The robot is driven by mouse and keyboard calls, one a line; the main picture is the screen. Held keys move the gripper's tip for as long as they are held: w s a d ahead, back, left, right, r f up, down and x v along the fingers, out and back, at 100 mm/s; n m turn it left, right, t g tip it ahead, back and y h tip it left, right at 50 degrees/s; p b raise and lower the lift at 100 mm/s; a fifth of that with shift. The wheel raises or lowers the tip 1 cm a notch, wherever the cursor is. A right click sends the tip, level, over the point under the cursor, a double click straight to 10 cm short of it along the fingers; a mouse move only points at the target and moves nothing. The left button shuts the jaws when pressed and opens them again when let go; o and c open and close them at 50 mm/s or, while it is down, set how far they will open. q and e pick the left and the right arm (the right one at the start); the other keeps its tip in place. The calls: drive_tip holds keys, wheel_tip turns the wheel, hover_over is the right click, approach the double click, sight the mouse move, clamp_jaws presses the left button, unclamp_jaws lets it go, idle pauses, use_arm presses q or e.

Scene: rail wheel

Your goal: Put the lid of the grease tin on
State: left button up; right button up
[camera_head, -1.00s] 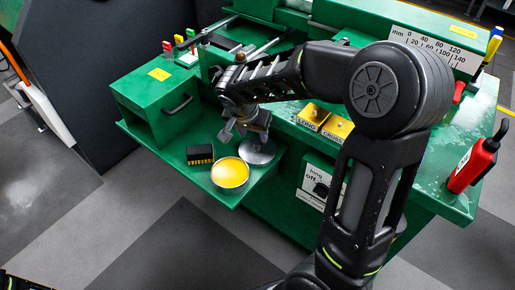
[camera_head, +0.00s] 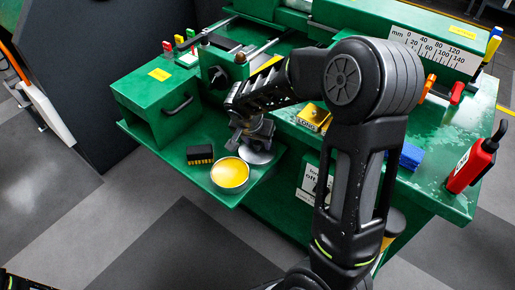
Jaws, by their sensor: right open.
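The grease tin (camera_head: 229,174) stands open on the green shelf (camera_head: 222,194), and yellow grease shows inside it. Its lid, a round grey metal disc (camera_head: 259,158), lies right behind the tin and to its right. I cannot tell whether its edge touches the tin. My right gripper (camera_head: 254,144) is open and points down over the lid, hiding its back part. I cannot tell whether the fingers touch the lid. My left gripper is not in view.
A black block with a yellowish lower edge (camera_head: 200,154) lies left of the tin. A green drawer box (camera_head: 155,110) stands behind it. Yellow labelled blocks (camera_head: 312,115) are to the right of my gripper. A red bottle (camera_head: 472,165) stands at the far right.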

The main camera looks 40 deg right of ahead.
drive_tip(key=shift+c, duration=0.3)
clamp_jaws()
idle(0.3)
